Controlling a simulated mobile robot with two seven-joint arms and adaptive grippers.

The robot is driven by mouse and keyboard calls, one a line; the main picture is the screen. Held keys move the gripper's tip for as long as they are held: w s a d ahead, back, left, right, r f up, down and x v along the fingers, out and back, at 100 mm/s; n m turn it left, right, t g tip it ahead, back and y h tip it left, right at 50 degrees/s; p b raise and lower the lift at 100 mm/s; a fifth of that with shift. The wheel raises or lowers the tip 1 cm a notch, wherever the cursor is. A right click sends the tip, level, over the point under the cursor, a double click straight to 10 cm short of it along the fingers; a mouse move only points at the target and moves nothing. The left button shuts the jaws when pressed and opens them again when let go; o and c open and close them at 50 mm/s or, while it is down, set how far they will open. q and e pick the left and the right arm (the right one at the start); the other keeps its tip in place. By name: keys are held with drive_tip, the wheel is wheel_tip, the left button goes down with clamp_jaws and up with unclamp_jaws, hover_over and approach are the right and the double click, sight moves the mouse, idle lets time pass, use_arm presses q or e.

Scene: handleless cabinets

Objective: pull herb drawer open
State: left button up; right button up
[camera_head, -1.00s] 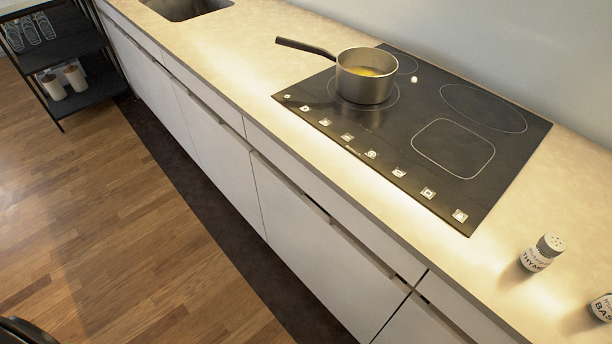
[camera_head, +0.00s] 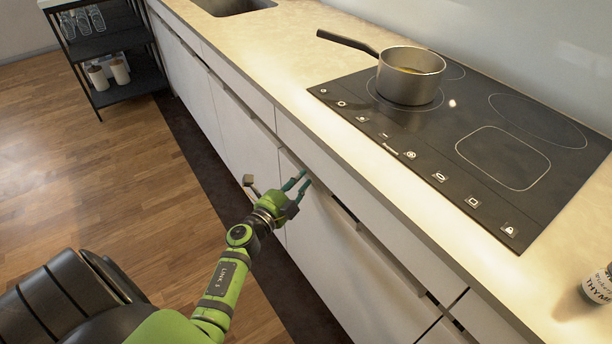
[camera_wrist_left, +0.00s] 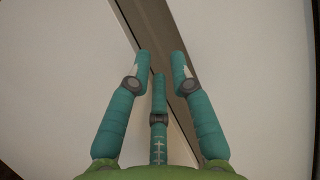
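The white cabinet has a row of drawer fronts, including the one below the cooktop (camera_head: 350,203); none has a visible handle, and which is the herb drawer cannot be told. All the fronts look closed. My left gripper (camera_head: 290,186) is at the cabinet face, near the dark recess under that drawer front. In the left wrist view its fingers (camera_wrist_left: 160,62) are spread and empty, in front of a grey-brown recessed strip (camera_wrist_left: 182,62) between two white fronts. Whether they touch the cabinet cannot be told. My right gripper is not in view.
On the counter (camera_head: 297,88) are a black cooktop (camera_head: 430,140) with a pot (camera_head: 411,77), and a thyme jar (camera_head: 600,285) at the right edge. A black shelf rack (camera_head: 108,43) stands at the far left. The wooden floor (camera_head: 110,175) beside the cabinet is clear.

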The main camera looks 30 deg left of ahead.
sight(306, 175)
use_arm(q)
drive_tip(key=shift+w, duration=1.65)
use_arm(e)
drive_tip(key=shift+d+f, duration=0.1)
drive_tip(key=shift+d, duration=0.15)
use_arm(q)
clamp_jaws()
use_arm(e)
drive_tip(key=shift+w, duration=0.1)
